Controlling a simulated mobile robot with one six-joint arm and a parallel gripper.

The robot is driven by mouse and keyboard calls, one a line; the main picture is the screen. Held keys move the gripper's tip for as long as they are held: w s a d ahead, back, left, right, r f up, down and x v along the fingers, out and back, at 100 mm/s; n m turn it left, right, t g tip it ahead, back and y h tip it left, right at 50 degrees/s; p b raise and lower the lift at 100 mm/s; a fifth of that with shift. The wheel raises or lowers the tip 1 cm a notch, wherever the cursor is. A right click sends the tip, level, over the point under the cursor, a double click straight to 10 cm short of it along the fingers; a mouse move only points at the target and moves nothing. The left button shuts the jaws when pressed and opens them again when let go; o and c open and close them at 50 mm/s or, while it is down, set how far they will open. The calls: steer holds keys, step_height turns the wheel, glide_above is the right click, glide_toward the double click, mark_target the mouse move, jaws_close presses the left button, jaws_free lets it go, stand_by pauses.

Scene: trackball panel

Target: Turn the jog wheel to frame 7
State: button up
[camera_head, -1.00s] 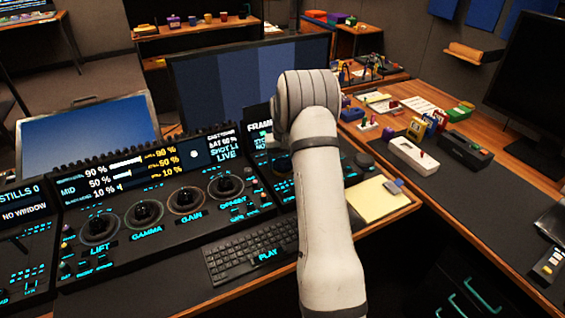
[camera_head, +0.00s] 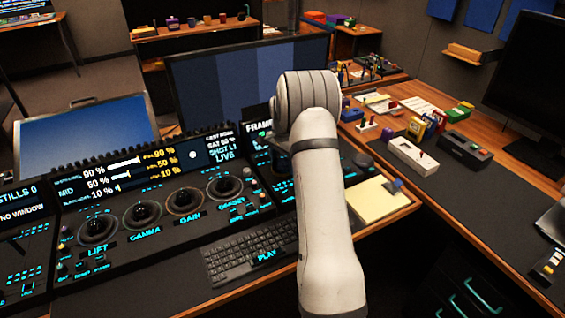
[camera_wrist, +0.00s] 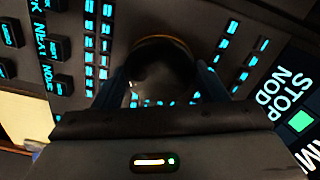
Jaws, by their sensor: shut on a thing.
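The jog wheel (camera_wrist: 160,62) is a dark round knob with a thin amber line along its far edge in the wrist view. My gripper (camera_wrist: 160,82) has one finger on each side of it and is shut on it. The frame display (camera_head: 257,127) shows only the start of "FRAME" in the head view; my arm hides the rest. In the wrist view part of this display (camera_wrist: 293,95) reads "STOP" and "NOD", with a green square. The frame number cannot be read. My arm hides the gripper and wheel in the head view.
Small lit buttons (camera_wrist: 228,50) surround the wheel, with dark labelled keys (camera_wrist: 60,47) to its left. In the head view a keyboard (camera_head: 250,252) lies in front of the panel and a yellow notepad (camera_head: 378,202) lies right of my arm. Another dark knob (camera_head: 362,160) stands nearby.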

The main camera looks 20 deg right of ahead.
mark_target(282, 163)
steer(key=shift+m, duration=0.6)
steer(key=shift+a+m, duration=0.1)
steer(key=shift+m, duration=0.2)
steer(key=o, duration=1)
steer(key=shift+r, duration=0.1)
step_height(282, 163, up, 8)
steer(key=shift+f, duration=0.2)
